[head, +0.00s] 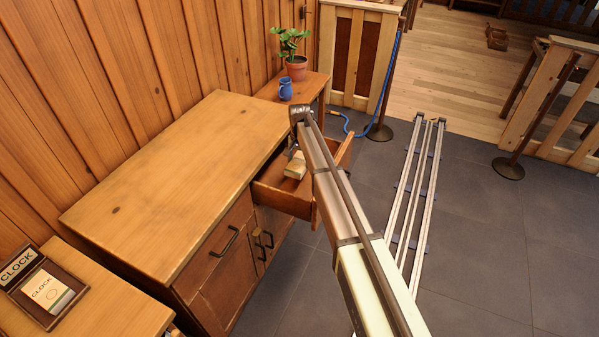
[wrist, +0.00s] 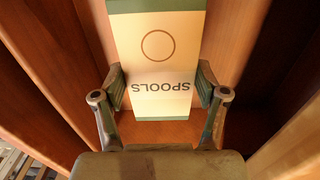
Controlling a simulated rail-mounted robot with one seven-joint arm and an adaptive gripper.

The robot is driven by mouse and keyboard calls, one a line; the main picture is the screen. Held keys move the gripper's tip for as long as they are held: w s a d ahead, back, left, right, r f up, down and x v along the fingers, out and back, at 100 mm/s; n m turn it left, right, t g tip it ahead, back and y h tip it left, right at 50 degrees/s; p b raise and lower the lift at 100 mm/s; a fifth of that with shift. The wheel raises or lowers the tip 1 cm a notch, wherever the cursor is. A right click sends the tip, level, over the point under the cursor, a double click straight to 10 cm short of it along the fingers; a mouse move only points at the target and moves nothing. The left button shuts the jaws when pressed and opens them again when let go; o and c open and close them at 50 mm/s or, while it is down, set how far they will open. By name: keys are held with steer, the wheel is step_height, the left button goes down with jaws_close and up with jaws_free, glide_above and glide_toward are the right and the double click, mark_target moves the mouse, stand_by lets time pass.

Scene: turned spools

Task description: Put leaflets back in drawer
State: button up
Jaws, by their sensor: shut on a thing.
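A cream bundle of leaflets with green bands, a ring and the word SPOOLS (wrist: 157,48) is between the fingers of my gripper (wrist: 160,88), which is shut on it. The word reads upside down in the wrist view. In the head view the leaflets (head: 295,167) show as a small pale block in the open drawer (head: 282,197), at the right end of the wooden cabinet. Wooden walls flank the leaflets in the wrist view. My arm hides most of my gripper and part of the drawer in the head view. Whether the leaflets touch the drawer floor I cannot tell.
The cabinet top (head: 180,180) is bare. A holder with CLOCK leaflets (head: 48,290) stands on a lower surface at the left front. A blue jug (head: 285,89) and a potted plant (head: 296,66) stand on a small table behind. Rails (head: 415,200) run along the floor at right.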

mark_target(300, 161)
steer(key=shift+f+p, duration=0.55)
steer(key=shift+f, duration=3)
steer(key=shift+f, duration=0.25)
steer(key=o, duration=1.2)
steer(key=shift+o, duration=0.2)
steer(key=shift+r, duration=0.1)
step_height(300, 161, up, 12)
steer(key=b, duration=0.2)
steer(key=shift+r+b, duration=0.15)
steer(key=shift+b, duration=0.2)
